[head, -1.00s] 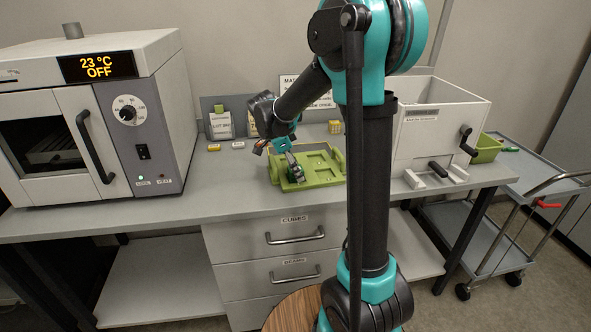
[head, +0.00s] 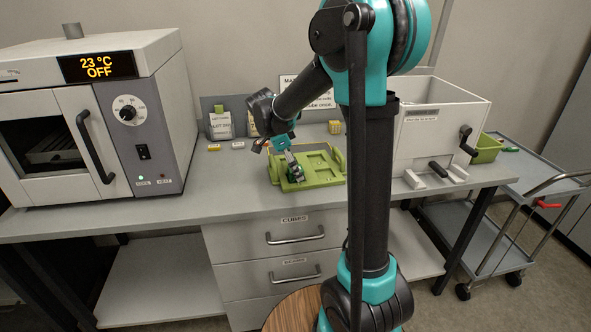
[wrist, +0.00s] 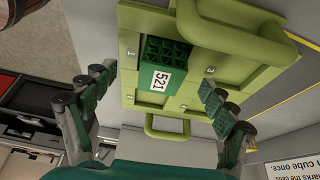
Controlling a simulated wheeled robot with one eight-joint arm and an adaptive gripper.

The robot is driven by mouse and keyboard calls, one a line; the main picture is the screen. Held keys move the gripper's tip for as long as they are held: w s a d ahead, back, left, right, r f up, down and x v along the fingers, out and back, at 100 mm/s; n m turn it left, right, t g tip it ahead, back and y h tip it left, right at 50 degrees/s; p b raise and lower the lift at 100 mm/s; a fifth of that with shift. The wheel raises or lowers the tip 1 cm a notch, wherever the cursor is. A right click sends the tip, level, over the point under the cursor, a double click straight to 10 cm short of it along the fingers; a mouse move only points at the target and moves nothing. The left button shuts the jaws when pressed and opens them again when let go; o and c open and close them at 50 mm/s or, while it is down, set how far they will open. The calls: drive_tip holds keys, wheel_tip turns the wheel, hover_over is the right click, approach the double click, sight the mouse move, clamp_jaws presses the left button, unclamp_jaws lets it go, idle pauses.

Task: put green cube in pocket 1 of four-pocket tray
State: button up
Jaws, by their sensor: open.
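The green cube (wrist: 163,75), a dark green lattice block with a white "521" label, sits at the pocket marked 1 of the green four-pocket tray (wrist: 188,118). How deep it sits is unclear. My gripper (wrist: 158,79) is open, with one finger on each side of the cube and a visible gap to both. In the head view my gripper (head: 293,163) is over the left part of the tray (head: 335,178), and the cube is mostly hidden by the fingers. The pockets marked 3 and 4 look empty.
An oven (head: 95,120) reading 23 °C and OFF stands at the left of the bench. A white box with a crank (head: 440,130) stands to the right of the tray. A trolley (head: 540,180) is at the far right.

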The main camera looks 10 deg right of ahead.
drive_tip(key=shift+v, duration=2.15)
drive_tip(key=v, duration=1.2)
drive_tip(key=shift+d, duration=0.1)
